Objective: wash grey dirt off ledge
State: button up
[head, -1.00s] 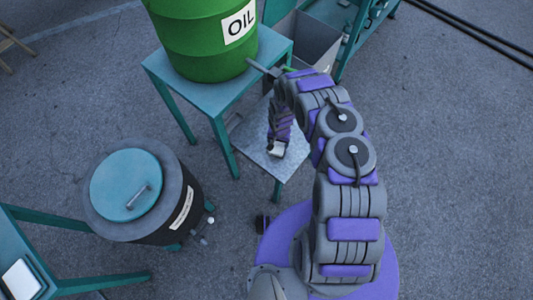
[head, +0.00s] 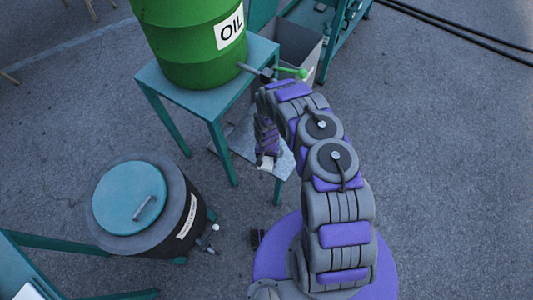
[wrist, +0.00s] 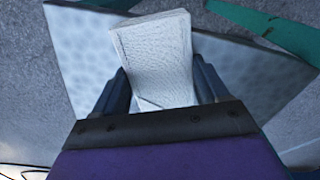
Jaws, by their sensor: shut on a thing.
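My gripper (head: 266,154) points down over the ledge, a low grey metal plate (head: 284,166) under the oil drum's table. It is shut on a white, rough-textured pad (head: 265,163). In the wrist view the pad (wrist: 155,50) stands out between the two dark fingers, with the ledge (wrist: 85,60) behind it on both sides. The ledge's surface looks mottled with darker grey spots; I cannot tell dirt from metal pattern. Whether the pad touches the ledge is unclear. My arm and the table hide part of the ledge.
A green oil drum (head: 190,45) with a tap and green lever (head: 292,73) stands on the teal table (head: 178,82). A dark lidded barrel (head: 185,200) with a tap is at lower left. A grey bin (head: 301,45) and teal shelf are behind. Open floor lies right.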

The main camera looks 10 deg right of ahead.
jog(key=r, duration=0.1)
jog(key=r+p, duration=0.1)
jog(key=r, duration=0.1)
jog(key=r+p, duration=0.1)
jog(key=shift+w+d+r, duration=0.15)
jog(key=shift+d+r, duration=0.05)
jog(key=shift+d, duration=0.1)
jog(key=shift+a+r+p, duration=0.2)
jog(key=shift+r+p, duration=0.5)
jog(key=shift+r, duration=0.15)
jog(key=shift+a+r+p, duration=0.2)
jog(key=shift+r+p, duration=0.45)
jog(key=shift+r, duration=0.2)
jog(key=shift+d, duration=0.2)
jog(key=shift+d, duration=0.15)
